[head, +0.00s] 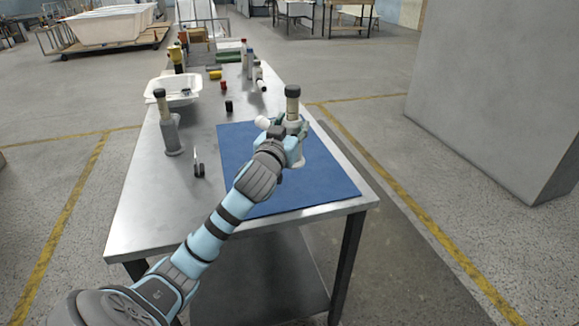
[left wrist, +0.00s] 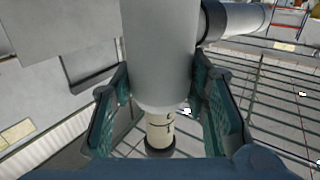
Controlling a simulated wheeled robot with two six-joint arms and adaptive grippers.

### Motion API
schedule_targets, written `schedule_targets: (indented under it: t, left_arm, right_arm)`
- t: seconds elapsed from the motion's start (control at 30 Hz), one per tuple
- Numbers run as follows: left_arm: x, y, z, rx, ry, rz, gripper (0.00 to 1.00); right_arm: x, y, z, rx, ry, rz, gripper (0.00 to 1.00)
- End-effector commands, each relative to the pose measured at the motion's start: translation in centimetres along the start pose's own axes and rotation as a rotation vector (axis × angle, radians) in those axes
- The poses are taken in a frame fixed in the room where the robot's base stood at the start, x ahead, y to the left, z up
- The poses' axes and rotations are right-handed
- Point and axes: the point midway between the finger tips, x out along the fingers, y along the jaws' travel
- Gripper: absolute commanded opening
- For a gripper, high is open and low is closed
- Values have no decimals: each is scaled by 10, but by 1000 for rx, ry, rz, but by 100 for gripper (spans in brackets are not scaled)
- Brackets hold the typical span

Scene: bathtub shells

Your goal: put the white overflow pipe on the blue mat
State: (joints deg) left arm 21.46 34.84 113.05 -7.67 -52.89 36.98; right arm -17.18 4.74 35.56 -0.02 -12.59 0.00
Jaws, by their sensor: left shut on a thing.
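The white overflow pipe (head: 292,106) stands about upright in my left gripper (head: 289,130), over the blue mat (head: 236,140). It has a cream neck with a dark cap at the top and a pale side branch pointing left. In the left wrist view the pipe (left wrist: 160,50) fills the middle, between the two green finger pads, with its side branch at the upper right. My left gripper is shut around its body. The arm partly hides the pipe's lower part, and I cannot tell whether its foot touches the mat. My right gripper is not in view.
The mat lies at the near right of the steel table (head: 145,200). A similar grey pipe (head: 169,132) stands left of the mat, near a small dark upright part (head: 198,168). A white tub shell (head: 180,92) and several bottles and small parts stand farther back.

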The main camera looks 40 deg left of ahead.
Motion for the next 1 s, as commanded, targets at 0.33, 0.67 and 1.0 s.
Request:
schedule_targets:
  t: [0.33, 0.67, 1.0]
  left_arm:
    - [0, 1, 71, 1, 0, 2, 0]
    - [0, 0, 90, 1, 1, 1, 46]
    - [0, 0, 90, 1, 1, 2, 61]
  right_arm:
    - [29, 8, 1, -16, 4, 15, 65]
    - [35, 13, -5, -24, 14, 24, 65]
    - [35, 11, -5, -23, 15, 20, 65]
